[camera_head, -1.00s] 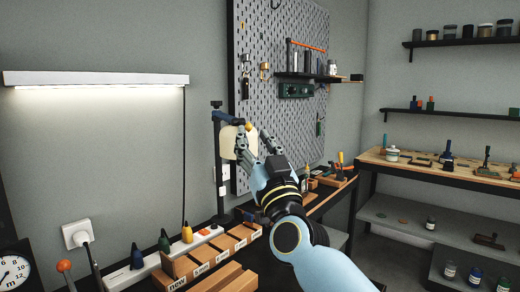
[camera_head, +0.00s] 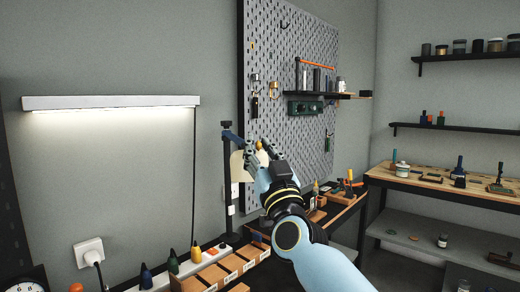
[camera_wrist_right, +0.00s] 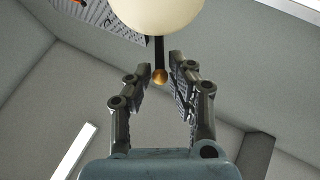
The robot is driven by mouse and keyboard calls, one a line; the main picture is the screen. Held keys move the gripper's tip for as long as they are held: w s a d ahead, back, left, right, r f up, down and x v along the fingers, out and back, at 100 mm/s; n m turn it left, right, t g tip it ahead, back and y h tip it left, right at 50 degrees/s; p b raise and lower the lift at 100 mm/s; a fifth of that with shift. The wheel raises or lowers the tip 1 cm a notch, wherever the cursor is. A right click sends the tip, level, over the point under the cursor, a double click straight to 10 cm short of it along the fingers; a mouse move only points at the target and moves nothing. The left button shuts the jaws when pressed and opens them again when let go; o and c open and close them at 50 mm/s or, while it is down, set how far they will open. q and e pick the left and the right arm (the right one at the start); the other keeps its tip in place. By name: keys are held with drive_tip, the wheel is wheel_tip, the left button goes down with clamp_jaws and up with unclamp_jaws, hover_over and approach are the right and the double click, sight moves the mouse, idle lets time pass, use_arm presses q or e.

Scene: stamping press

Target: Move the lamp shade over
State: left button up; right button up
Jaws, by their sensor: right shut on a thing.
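The cream lamp shade (camera_head: 237,163) hangs beside the dark upright lamp post (camera_head: 228,195), below a short blue arm at the post's top. It also shows large at the top of the right wrist view (camera_wrist_right: 158,12). A thin black rod ending in a brass knob (camera_wrist_right: 160,76) comes from the shade. My right gripper (camera_head: 255,150) is at the lamp's right side, its fingers on either side of the rod and knob, shut on the knob. The exact contact is hard to see. My left gripper is in neither view.
A pegboard (camera_head: 290,60) with a small shelf stands behind the gripper. A wall light (camera_head: 110,102) is at left. Wooden bins (camera_head: 215,272) and coloured bottles stand below the lamp. A workbench (camera_head: 440,184) with tools is at right.

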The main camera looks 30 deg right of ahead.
drive_tip(key=shift+r, duration=0.3)
drive_tip(key=shift+w+r+p, duration=0.2)
drive_tip(key=shift+r+p, duration=0.35)
drive_tip(key=shift+w+r+p, duration=0.15)
drive_tip(key=shift+r+p, duration=0.35)
drive_tip(key=shift+r, duration=0.05)
clamp_jaws()
drive_tip(key=shift+w+d, duration=0.1)
